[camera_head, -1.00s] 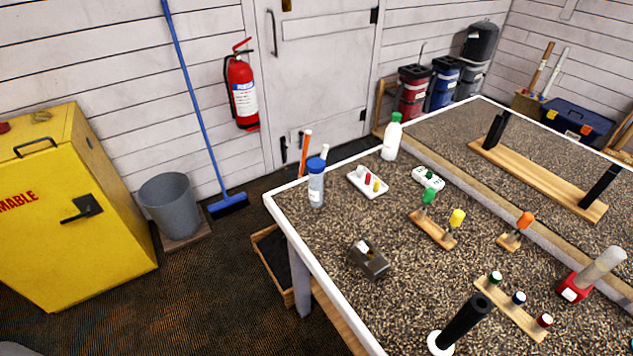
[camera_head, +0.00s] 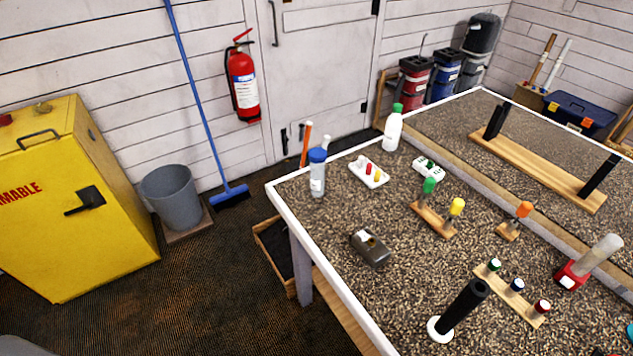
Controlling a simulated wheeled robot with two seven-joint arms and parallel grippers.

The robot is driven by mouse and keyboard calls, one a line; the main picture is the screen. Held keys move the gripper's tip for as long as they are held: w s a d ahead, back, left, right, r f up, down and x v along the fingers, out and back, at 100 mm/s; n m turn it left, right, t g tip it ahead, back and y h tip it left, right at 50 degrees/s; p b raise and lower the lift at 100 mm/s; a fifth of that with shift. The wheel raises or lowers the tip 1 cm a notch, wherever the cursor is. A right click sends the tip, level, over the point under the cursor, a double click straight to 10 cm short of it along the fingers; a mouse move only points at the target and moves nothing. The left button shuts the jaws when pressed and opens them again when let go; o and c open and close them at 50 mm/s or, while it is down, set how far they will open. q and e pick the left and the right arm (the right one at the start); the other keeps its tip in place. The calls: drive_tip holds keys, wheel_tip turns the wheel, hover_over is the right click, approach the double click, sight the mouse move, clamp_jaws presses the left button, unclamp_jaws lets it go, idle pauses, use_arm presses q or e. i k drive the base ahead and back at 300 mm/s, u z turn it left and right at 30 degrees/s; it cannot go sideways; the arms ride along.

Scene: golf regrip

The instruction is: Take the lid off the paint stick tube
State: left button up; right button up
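A pale tube with a blue lid (camera_head: 318,155) stands upright near the left corner of the table and looks like the paint stick tube. Its whitish body (camera_head: 317,184) carries a label, and the lid is on its top. Neither of my grippers is in view, so nothing is seen touching the tube.
A white bottle with a green cap (camera_head: 393,130) stands behind the tube. Bare speckled table top (camera_head: 318,222) lies in front of the tube.

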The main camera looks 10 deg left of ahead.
sight(318, 171)
drive_tip(key=k, duration=0.4)
drive_tip(key=u, duration=1.75)
drive_tip(key=i, duration=3)
drive_tip(key=z, duration=3.85)
